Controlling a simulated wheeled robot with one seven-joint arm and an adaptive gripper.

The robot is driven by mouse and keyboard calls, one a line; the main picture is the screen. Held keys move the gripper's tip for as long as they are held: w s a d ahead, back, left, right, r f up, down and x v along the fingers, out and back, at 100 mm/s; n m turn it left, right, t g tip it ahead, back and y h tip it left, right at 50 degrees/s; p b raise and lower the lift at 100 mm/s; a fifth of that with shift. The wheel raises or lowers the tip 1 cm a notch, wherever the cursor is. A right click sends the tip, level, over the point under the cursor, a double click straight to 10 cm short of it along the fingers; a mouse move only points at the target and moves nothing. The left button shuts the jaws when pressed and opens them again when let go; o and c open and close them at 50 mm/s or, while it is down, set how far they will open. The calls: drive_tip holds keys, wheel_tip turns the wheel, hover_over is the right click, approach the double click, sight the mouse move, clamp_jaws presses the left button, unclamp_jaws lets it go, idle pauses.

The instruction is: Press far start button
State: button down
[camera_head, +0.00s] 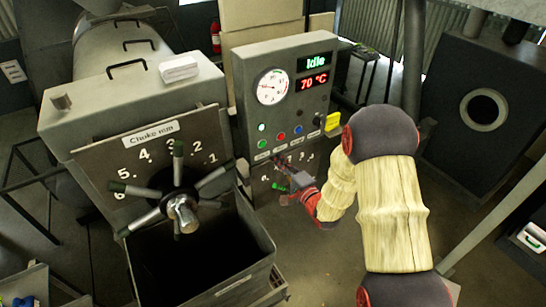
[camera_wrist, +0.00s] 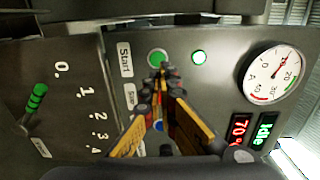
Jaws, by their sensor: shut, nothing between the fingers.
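The control panel (camera_head: 244,90) stands right of the hopper machine. Its green start button (camera_head: 262,143) is at the left end of the button row. In the wrist view the green start button (camera_wrist: 157,57) sits beside a "Start" label (camera_wrist: 125,59). My gripper (camera_head: 280,165) is in front of the panel, below the button row. Its shut, empty fingertips (camera_wrist: 163,70) overlap the button's lower edge in the wrist view. I cannot tell whether they touch it. The display (camera_head: 314,62) reads "Idle" and the one below reads 70 °C.
A round gauge (camera_head: 271,87) and a yellow switch (camera_head: 333,121) are on the panel. A green-tipped lever (camera_wrist: 36,97) with a numbered scale is close by. The choke handwheel (camera_head: 181,212) and open bin (camera_head: 258,228) stand left. Bare floor lies below my arm.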

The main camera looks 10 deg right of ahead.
drive_tip(key=v, duration=0.5)
drive_tip(key=shift+b, duration=0.3)
idle(0.4)
